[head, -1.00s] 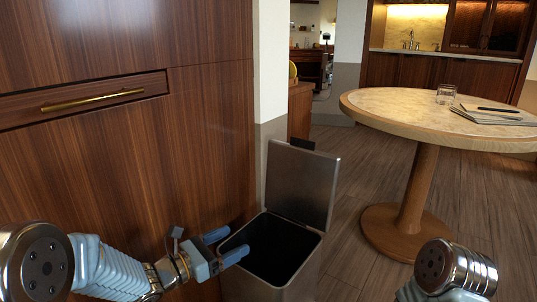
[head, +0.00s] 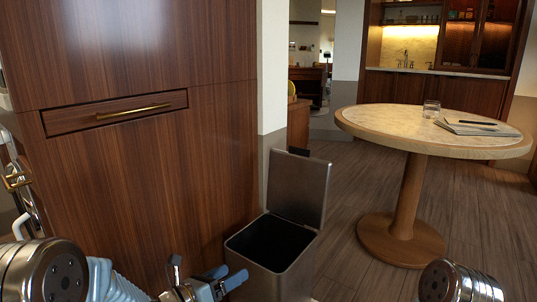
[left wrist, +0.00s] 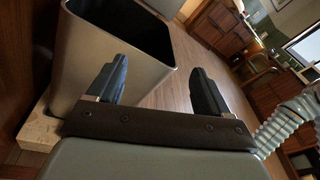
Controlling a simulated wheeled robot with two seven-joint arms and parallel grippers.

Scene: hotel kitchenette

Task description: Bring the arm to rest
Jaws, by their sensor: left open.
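My left gripper (head: 227,279) is low in the head view, just in front of the left side of the metal bin. It also shows in the left wrist view (left wrist: 158,88), its two blue-grey fingers apart with nothing between them. My left arm (head: 105,280) comes in from the lower left. The rounded end of a link of my right arm (head: 450,284) shows at the bottom right; the right gripper is out of view.
The metal bin (head: 313,262) stands with its lid (head: 298,188) up and a dark inside. A wooden cabinet (head: 130,190) with a brass-handled drawer is close on the left. A round table (head: 375,122) with a glass (head: 431,109) stands to the right. Floor shows between bin and table.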

